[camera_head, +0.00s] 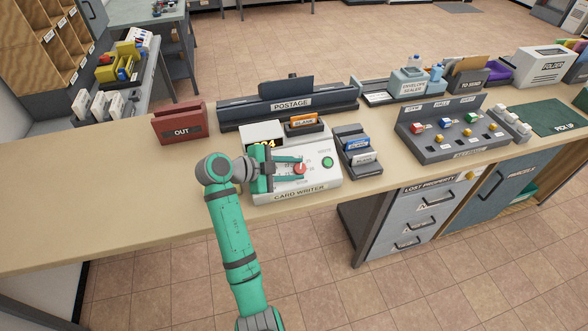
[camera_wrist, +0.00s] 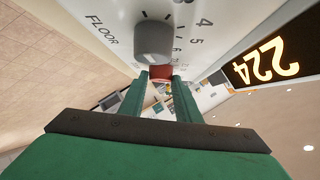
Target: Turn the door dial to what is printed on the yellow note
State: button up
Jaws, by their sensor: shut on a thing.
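My gripper (camera_head: 296,165) reaches in from the left over the white card writer (camera_head: 322,184). Its fingers are shut on a red dial (camera_head: 299,169) on the machine's top. In the wrist view the red dial (camera_wrist: 161,71) sits between the two green fingertips (camera_wrist: 160,80). A grey dial (camera_wrist: 154,40) stands in front of it, near the word FLOOR and a ring of numbers. The lit display (camera_wrist: 264,61) reads 224 and is partly hidden by my arm in the head view. I cannot make out a yellow note with readable print.
A green button (camera_head: 327,162) is right of the red dial. A card rack (camera_head: 352,135), the postage unit (camera_head: 290,112) and a red OUT tray (camera_head: 180,128) stand close around. The desk (camera_head: 90,215) is bare to the left.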

jog(key=shift+a+f, duration=0.15)
jog(key=o, duration=1.1)
jog(key=shift+w, duration=0.1)
jog(key=shift+c, duration=0.2)
jog(key=v, duration=1)
jog(key=shift+s+a+r, duration=0.25)
